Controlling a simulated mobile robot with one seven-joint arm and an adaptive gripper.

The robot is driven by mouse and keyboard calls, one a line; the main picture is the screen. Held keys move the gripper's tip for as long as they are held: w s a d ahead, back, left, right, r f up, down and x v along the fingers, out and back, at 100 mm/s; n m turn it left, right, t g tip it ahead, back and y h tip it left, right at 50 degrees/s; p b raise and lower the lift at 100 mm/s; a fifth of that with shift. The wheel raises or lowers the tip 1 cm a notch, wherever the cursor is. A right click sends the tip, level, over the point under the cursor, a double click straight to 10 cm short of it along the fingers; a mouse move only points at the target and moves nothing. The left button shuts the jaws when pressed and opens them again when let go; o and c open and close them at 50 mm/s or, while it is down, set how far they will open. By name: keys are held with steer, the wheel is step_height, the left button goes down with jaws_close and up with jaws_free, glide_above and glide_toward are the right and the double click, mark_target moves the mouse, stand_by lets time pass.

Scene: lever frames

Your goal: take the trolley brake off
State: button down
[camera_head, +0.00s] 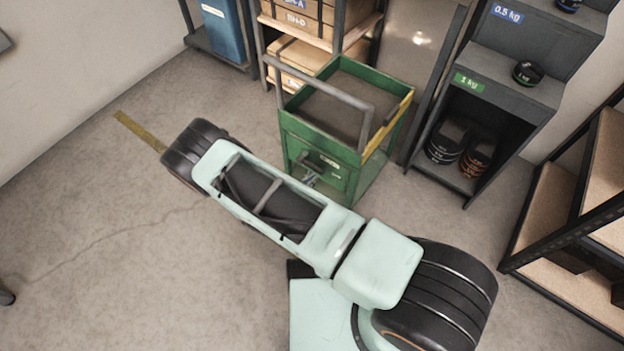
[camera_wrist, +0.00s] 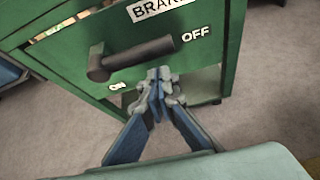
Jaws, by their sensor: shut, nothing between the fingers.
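The green trolley (camera_head: 345,140) stands in the upper middle of the head view. Its brake panel (camera_wrist: 60,60) faces my wrist camera, with part of the BRAKE label showing at the top. The dark brake lever (camera_wrist: 135,58) slants across the panel. Its left end has a round boss near the ON mark (camera_wrist: 117,87), and its right end points at the OFF mark (camera_wrist: 196,33). My gripper (camera_wrist: 160,82) is shut and empty, its tips just below the lever in the picture. Whether they touch it I cannot tell. In the head view my gripper (camera_head: 311,180) is small beside the trolley's front.
A grey weight rack (camera_head: 510,85) stands right of the trolley, and a shelf with boxes (camera_head: 305,12) stands behind it. Another shelf (camera_head: 590,200) is at the far right. The floor (camera_head: 100,220) at left is clear, with a yellow strip (camera_head: 140,131).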

steer(key=s+a+r+p, duration=0.1)
steer(key=s+a+r, duration=0.1)
steer(key=s+a, duration=0.3)
steer(key=shift+s+a+r, duration=0.3)
steer(key=shift+s+a, duration=0.05)
steer(key=shift+s, duration=0.8)
